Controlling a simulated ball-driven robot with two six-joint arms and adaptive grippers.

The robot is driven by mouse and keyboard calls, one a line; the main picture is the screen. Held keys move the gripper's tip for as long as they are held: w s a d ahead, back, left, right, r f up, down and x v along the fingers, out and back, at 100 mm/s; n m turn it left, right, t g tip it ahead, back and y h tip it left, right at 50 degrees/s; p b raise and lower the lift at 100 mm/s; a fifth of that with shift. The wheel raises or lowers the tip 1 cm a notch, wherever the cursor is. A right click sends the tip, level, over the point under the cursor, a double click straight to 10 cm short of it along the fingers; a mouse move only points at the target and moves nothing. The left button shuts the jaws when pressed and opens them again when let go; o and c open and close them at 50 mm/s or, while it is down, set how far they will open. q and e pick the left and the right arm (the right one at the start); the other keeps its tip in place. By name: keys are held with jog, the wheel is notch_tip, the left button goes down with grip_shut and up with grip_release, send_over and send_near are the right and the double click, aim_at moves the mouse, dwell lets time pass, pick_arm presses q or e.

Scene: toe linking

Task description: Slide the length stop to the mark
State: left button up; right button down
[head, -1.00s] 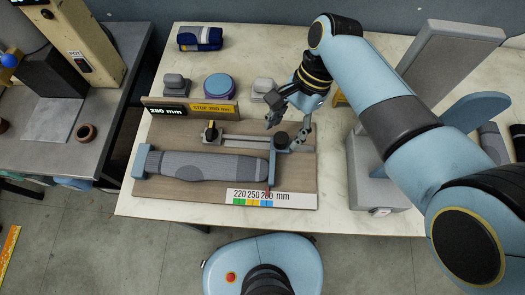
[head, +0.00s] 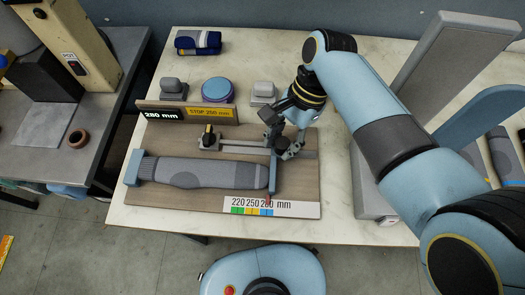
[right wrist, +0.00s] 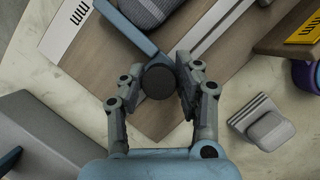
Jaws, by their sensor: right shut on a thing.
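The length stop (head: 273,175) is a blue-grey bar standing across the toe end of a grey sock (head: 213,172) on a wooden board (head: 180,201). A small red tip at its front end is by the blue patch of the scale strip (head: 290,208), near the last number. My right gripper (head: 286,145) is shut on the stop's knob. In the right wrist view the dark round knob (right wrist: 159,82) sits between the fingertips, with the stop's bar (right wrist: 130,30) running away from it. My left gripper is not in view.
A metal rail (head: 240,149) runs along the board behind the sock, with a yellow-and-black clamp (head: 208,138) on it. A blue round pot (head: 216,90) and grey blocks stand behind. A grey upright panel (head: 445,75) is at right.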

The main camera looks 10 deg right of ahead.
jog(key=shift+s+f, duration=0.15)
jog(key=shift+s, duration=0.05)
dwell(0.3)
jog(key=shift+d, duration=0.15)
jog(key=shift+s+d+p, duration=0.2)
jog(key=shift+d+p, duration=0.1)
jog(key=shift+d, duration=0.15)
jog(key=shift+s+d+p, duration=0.2)
jog(key=shift+d+p, duration=0.05)
jog(key=shift+d, duration=0.2)
jog(key=c, duration=1.3)
grip_release()
jog(key=shift+f, duration=0.1)
jog(key=o, duration=0.7)
jog(key=shift+w, duration=0.15)
jog(key=shift+c, duration=0.2)
